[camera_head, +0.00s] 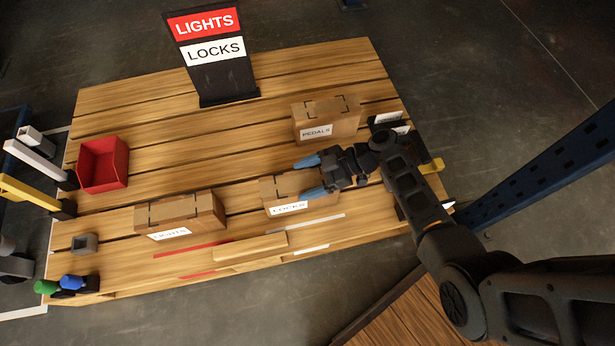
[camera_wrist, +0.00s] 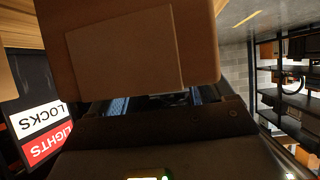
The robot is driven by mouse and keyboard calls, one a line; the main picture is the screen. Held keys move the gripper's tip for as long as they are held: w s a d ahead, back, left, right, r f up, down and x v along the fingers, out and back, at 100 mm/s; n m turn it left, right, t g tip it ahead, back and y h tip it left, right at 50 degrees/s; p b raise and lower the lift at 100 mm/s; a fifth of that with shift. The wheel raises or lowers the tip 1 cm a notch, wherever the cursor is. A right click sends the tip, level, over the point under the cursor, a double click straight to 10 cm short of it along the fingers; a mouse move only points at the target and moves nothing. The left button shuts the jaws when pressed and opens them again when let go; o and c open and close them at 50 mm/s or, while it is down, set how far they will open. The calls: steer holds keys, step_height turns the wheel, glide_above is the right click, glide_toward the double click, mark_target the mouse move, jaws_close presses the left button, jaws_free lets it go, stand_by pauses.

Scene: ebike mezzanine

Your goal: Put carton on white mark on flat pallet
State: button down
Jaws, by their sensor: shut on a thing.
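The brown carton labelled LOCKS (camera_head: 283,187) is between the blue fingertips of my gripper (camera_head: 313,177), which is shut on it. In the wrist view the brown carton (camera_wrist: 140,55) fills the top middle, in front of the fingers. I cannot tell whether it touches the boards. The wooden flat pallet (camera_head: 220,120) lies below. White strips mark its near side: a long one (camera_head: 318,222) just below the held carton, and a short one (camera_head: 311,249) nearer the front edge. Red strips (camera_head: 188,249) lie to their left.
A LIGHTS carton (camera_head: 205,212) stands left, a PEDALS carton (camera_head: 335,118) behind. A wooden bar (camera_head: 250,247) lies between the strips. A red bin (camera_head: 103,163) and a LIGHTS/LOCKS sign (camera_head: 212,55) stand farther back. A blue post (camera_head: 540,170) rises at right.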

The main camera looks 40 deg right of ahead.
jaws_free()
steer(key=shift+d+r+p, duration=0.15)
steer(key=shift+r+p, duration=0.05)
steer(key=shift+p, duration=0.1)
steer(key=p+v, duration=0.2)
steer(key=v, duration=0.9)
steer(key=shift+d+p, duration=0.35)
steer(key=shift+s, duration=0.15)
